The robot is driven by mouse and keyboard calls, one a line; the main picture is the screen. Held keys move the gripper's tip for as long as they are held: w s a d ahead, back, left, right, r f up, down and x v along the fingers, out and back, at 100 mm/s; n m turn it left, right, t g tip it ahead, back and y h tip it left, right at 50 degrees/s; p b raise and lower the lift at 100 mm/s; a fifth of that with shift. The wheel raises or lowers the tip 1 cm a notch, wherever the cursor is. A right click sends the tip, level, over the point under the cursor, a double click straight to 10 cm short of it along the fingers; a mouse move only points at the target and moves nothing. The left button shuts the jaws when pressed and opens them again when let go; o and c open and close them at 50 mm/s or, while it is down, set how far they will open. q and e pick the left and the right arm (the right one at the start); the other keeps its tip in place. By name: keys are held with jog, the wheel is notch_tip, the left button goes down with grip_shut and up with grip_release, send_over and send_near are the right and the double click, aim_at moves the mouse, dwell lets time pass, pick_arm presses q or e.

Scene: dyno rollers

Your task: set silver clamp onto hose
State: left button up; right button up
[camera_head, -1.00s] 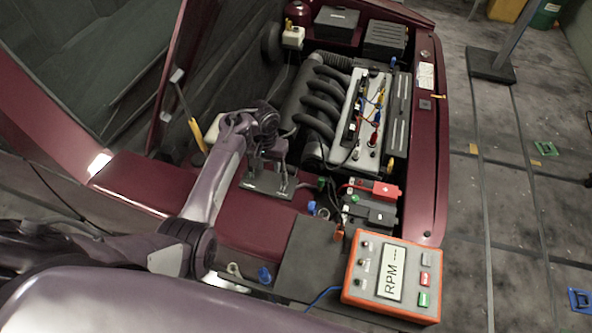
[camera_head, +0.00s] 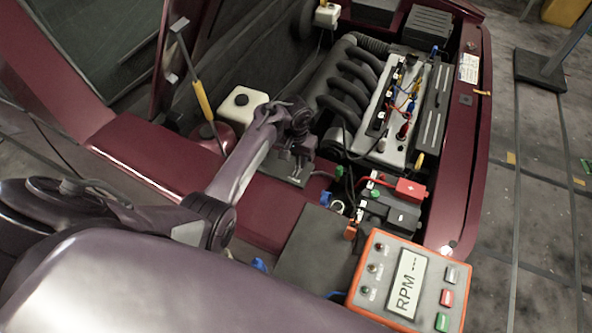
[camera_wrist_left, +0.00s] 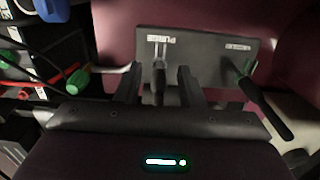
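My left gripper (camera_head: 300,160) is over a dark tool plate (camera_head: 291,178) on the red fender. In the left wrist view its two fingers (camera_wrist_left: 158,88) stand apart, with a narrow dark tool (camera_wrist_left: 159,78) between them near the plate's label. I see no clear contact between the fingers and this tool. A small pale ring (camera_head: 336,207) beside a blue piece lies right of the plate; I cannot tell whether it is the silver clamp. Which of the dark hoses in the engine bay is meant is not clear. My right gripper is not in view.
A second dark tool (camera_wrist_left: 266,106) sits at the plate's right in the left wrist view. A green-tipped piece (camera_wrist_left: 103,78) is close left of the fingers. A battery (camera_head: 390,212) and an orange RPM box (camera_head: 408,281) stand to the right of the plate.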

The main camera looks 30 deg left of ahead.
aim_at(295, 173)
pick_arm(q)
notch_tip(295, 173, down, 6)
jog(key=shift+r+b, duration=0.1)
jog(key=shift+b, duration=0.3)
jog(key=shift+a, duration=0.1)
grip_shut()
